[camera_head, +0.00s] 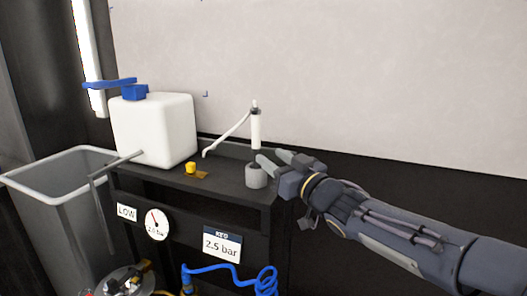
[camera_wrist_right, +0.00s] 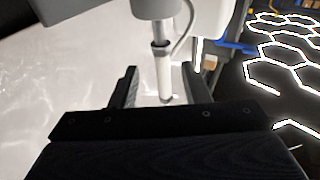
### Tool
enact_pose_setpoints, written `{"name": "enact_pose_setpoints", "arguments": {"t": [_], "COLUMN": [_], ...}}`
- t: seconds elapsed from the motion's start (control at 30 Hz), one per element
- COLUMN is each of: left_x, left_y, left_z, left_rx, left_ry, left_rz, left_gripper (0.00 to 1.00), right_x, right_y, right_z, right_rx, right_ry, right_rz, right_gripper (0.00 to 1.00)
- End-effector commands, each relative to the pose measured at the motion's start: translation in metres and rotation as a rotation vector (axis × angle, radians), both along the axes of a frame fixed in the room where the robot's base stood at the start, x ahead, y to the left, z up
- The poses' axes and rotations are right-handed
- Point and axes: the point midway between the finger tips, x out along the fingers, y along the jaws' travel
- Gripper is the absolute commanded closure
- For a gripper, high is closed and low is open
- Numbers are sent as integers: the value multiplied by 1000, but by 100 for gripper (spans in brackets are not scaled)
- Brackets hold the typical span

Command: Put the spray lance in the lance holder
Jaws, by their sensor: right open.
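The spray lance (camera_head: 256,130) is a white upright rod with a pale curved tube at its side. The grey cylindrical lance holder (camera_head: 256,177) sits at the right front corner of the black cart. The lance stands upright over the holder, and its lower end appears to be in it. In the right wrist view the lance (camera_wrist_right: 163,75) runs from the grey holder (camera_wrist_right: 152,8) down between my fingers. My right gripper (camera_head: 268,160) is open around or just beside the lance, with gaps at its sides. My left gripper is out of view.
A white tank (camera_head: 155,130) with a blue cap stands on the cart's left. A yellow knob (camera_head: 190,168) is on the cart top. A gauge (camera_head: 156,225) and coiled blue hose (camera_head: 230,275) are on its front. A grey bin (camera_head: 60,175) stands left.

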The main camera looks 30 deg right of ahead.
Motion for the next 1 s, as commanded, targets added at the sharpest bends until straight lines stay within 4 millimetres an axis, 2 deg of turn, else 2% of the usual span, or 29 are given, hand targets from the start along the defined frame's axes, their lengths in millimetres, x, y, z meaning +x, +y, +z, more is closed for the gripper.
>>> {"name": "enact_pose_setpoints", "arguments": {"t": [0.1, 0.3, 0.47, 0.77, 0.87, 0.97, 1.0], "left_x": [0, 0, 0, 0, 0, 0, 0], "left_y": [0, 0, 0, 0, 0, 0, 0], "left_z": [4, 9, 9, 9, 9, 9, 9], "left_rx": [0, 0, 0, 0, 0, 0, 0], "left_ry": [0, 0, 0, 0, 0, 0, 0], "left_rz": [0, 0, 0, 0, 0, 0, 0], "left_gripper": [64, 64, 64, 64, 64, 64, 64], "right_x": [-27, -57, -66, -70, -80, -105, -120], "right_y": [-6, -12, -14, -19, -30, -35, -31], "right_z": [-2, -7, -10, -17, -37, -79, -101], "right_rx": [2, 1, 1, 16, 60, 122, 145], "right_ry": [-2, -1, 0, 32, 134, 334, 436], "right_rz": [-2, -1, 0, -38, -134, -234, -259], "right_gripper": [58, 58, 58, 58, 58, 58, 58]}}
